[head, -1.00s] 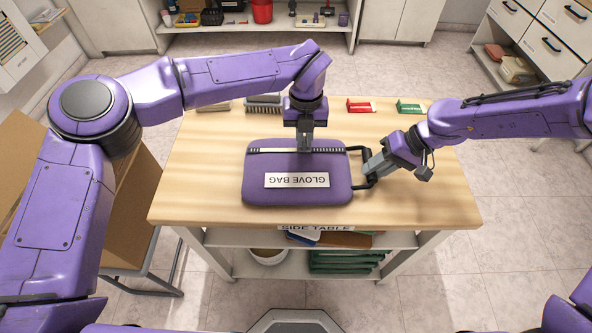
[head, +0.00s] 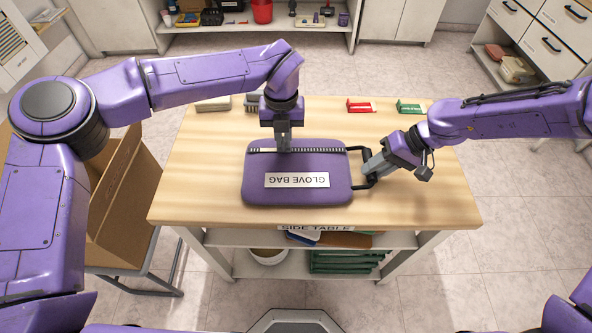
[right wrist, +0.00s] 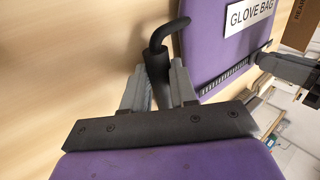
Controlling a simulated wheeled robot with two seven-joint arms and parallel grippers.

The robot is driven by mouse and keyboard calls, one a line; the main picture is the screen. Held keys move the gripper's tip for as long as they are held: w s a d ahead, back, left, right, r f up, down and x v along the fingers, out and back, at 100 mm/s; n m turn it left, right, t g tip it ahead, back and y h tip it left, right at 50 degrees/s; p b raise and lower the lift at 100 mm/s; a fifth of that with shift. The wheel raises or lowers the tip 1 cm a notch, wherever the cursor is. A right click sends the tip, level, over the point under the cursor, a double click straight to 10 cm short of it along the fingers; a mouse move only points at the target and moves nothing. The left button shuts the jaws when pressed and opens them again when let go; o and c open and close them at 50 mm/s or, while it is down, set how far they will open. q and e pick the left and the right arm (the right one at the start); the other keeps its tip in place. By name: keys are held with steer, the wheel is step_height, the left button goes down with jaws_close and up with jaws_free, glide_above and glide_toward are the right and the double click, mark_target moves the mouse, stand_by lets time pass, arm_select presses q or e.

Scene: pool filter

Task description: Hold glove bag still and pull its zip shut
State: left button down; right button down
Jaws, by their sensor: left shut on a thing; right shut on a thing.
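The purple glove bag (head: 262,192) lies flat on the wooden table, its white label upside down to me. Its zip (head: 325,150) runs across the bag near the far edge, with dark teeth showing right of my left gripper. My left gripper (head: 284,149) points down at the zip, left of its middle, shut on the zip pull, which its fingers hide. It also shows at the right edge of the right wrist view (right wrist: 292,68). My right gripper (head: 368,168) is shut on the black handle (head: 357,187) at the bag's right side; the handle (right wrist: 157,55) sits between its fingers in the right wrist view.
A red item (head: 361,106) and a green item (head: 410,107) lie at the table's far edge. A brush-like block (head: 250,102) and a pale block (head: 213,104) lie behind my left arm. A cardboard box (head: 125,195) stands left of the table. The table front is clear.

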arm_select(q)
steer(key=shift+a, duration=3)
steer(key=c, duration=1.2)
jaws_free()
steer(key=shift+o, duration=0.2)
steer(key=shift+r, duration=0.1)
arm_select(e)
steer(key=c, duration=0.8)
jaws_free()
arm_select(q)
step_height(320, 180, up, 6)
steer(key=shift+f, duration=0.1)
arm_select(e)
steer(key=shift+r, duration=0.1)
